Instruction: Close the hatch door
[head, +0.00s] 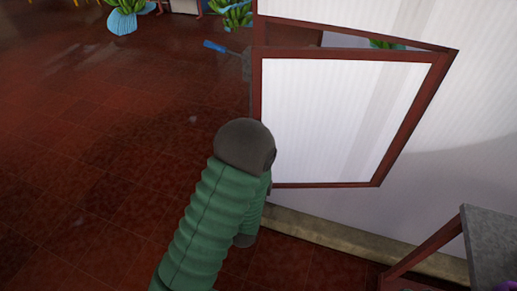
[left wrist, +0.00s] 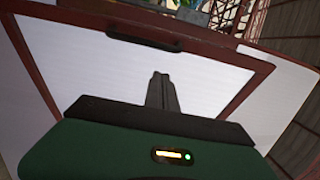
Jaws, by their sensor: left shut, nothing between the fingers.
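The hatch door (head: 340,115) is a white ribbed panel in a red-brown frame. In the head view it stands open at an angle to the white wall, with part of the opening showing above it. The left wrist view shows the door's white panel (left wrist: 105,75) close up, with a dark handle (left wrist: 145,37) on its top frame bar. My left gripper (left wrist: 159,76) is shut and empty in front of the panel; I cannot tell whether it touches. In the head view its fingers are hidden behind my wrist, at the door's lower left edge. My right gripper is not in view.
A white wall (head: 465,125) runs right of the door, with a pale ledge (head: 340,236) at its foot. A grey-topped stand (head: 490,240) is at the lower right. A blue-handled tool (head: 216,46) shows by the door's upper left corner. The tiled floor (head: 90,130) at left is clear.

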